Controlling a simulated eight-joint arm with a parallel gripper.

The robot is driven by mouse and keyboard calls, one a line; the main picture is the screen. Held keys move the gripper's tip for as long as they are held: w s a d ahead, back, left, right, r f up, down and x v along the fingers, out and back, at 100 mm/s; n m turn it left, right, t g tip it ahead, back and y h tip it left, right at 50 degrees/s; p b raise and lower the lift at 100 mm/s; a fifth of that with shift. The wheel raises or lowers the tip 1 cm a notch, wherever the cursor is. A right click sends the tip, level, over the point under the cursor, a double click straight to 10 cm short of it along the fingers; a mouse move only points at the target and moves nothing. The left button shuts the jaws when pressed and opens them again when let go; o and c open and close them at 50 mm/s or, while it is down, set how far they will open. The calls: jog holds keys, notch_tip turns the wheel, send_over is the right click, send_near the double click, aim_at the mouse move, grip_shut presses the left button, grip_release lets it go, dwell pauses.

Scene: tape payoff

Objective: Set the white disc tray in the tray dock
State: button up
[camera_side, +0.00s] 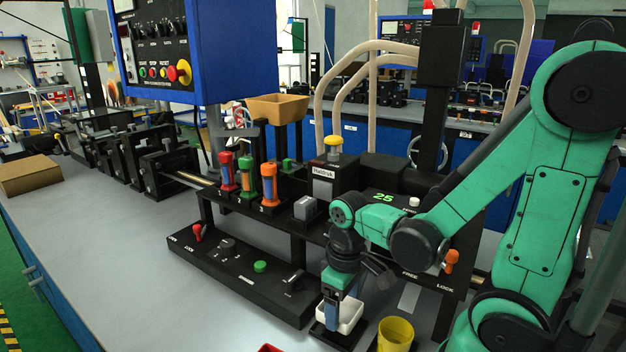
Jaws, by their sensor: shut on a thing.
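The white disc tray (352,313) is a small, open, square-edged dish low in the middle of the picture, at the right end of the black control base. My gripper (331,318) points down at the tray's left side, with its blue fingers shut on the tray's edge. Part of the tray is hidden behind the fingers. A dark flat piece (322,338) shows below the tray and may be the tray dock. I cannot tell whether the tray rests on it or hangs just above it.
A yellow cup (396,334) stands close to the right of the tray. A red-edged item (270,348) is cut off at the bottom. The black control base (240,272) with knobs and a green button lies to the left. The grey bench (130,250) is clear further left.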

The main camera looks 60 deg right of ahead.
aim_at(342, 316)
jog(key=shift+f, duration=1.2)
jog(key=o, duration=1.2)
jog(key=shift+r, duration=0.1)
notch_tip(342, 316, up, 12)
jog(key=w+a+t, duration=0.1)
jog(key=w+t, duration=0.1)
jog(key=w+a+t, duration=0.1)
jog(key=t, duration=0.1)
jog(key=w+a+t, duration=0.2)
jog(key=t, duration=0.1)
jog(key=shift+w, duration=0.3)
jog(key=shift+r, duration=0.1)
